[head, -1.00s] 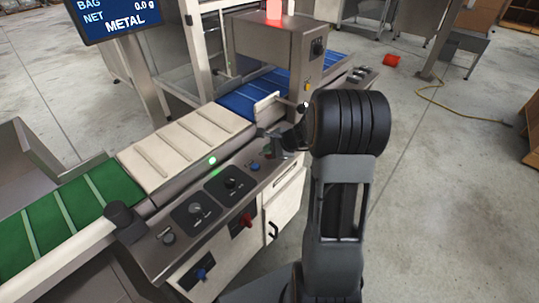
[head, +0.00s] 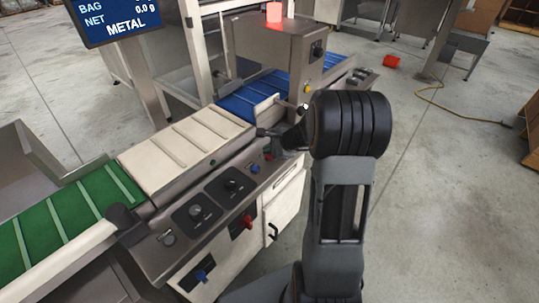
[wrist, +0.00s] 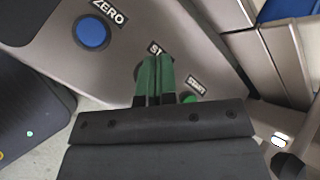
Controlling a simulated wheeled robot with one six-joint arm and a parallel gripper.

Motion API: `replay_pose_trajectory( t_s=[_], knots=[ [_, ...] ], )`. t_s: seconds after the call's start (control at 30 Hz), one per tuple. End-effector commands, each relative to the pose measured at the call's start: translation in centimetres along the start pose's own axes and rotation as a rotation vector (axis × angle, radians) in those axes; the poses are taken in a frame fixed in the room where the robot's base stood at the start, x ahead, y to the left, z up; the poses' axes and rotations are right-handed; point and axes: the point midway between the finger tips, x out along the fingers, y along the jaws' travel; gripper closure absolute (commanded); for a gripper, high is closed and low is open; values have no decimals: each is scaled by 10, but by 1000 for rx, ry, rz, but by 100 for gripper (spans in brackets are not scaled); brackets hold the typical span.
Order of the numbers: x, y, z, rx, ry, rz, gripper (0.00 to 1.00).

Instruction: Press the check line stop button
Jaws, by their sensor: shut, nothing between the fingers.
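The check line's sloped grey control panel (wrist: 55,40) fills the upper left of the wrist view. My gripper (wrist: 154,60) is shut and empty, its green fingers pointing onto the panel at the partly covered label starting "ST". The stop button is mostly hidden behind the fingers; a dark rim shows at their left side. I cannot tell whether the tips touch it. The blue ZERO button (wrist: 91,32) is to the left, and the green START button (wrist: 188,97) shows partly just right of the fingers. In the head view my wrist hangs over the panel's far end, near the blue button (head: 254,168).
The panel also carries dark knobs (head: 232,185) and a red switch (head: 248,221). Green (head: 40,230), cream (head: 165,150) and blue (head: 240,105) belts run behind it. A screen (head: 115,18) reads METAL; a red lamp (head: 273,11) is lit. Open floor lies right.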

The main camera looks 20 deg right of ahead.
Motion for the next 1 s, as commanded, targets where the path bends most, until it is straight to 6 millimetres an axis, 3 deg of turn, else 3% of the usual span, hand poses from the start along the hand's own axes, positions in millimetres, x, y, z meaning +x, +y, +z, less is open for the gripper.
replay_pose_trajectory(
  t_s=[0.47, 1.0],
  knots=[
    [-3, -3, 2, 0, 0, -1, 100],
    [-36, -26, 26, 0, 0, -1, 100]
  ],
)
